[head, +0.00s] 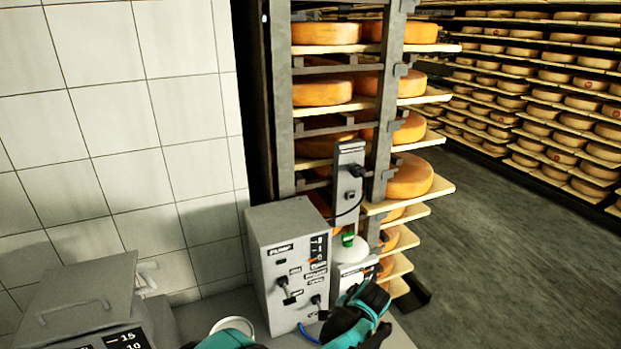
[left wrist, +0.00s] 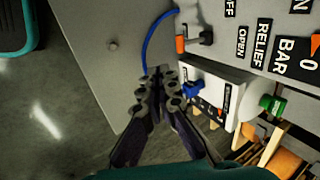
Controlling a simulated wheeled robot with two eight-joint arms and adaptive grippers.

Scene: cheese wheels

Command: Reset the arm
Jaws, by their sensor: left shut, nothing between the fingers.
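My left gripper (left wrist: 159,88) is in the middle of the left wrist view. Its two dark fingers are together and nothing shows between them. A teal and black part of my left arm shows at the bottom of the head view, in front of the control box; the fingertips cannot be made out there. The grey control box (head: 285,245) has black labels and levers. Its labelled face (left wrist: 245,40) also shows at the upper right of the left wrist view, beyond the fingers. My right gripper is not in view.
A blue cable (left wrist: 147,45) curves close to the fingertips. A green-capped white container (head: 348,250) stands right of the box. A metal rack (head: 281,110) holds cheese wheels (head: 410,178) on boards. A grey lidded unit (head: 85,300) stands at lower left. Open floor (head: 490,250) lies right.

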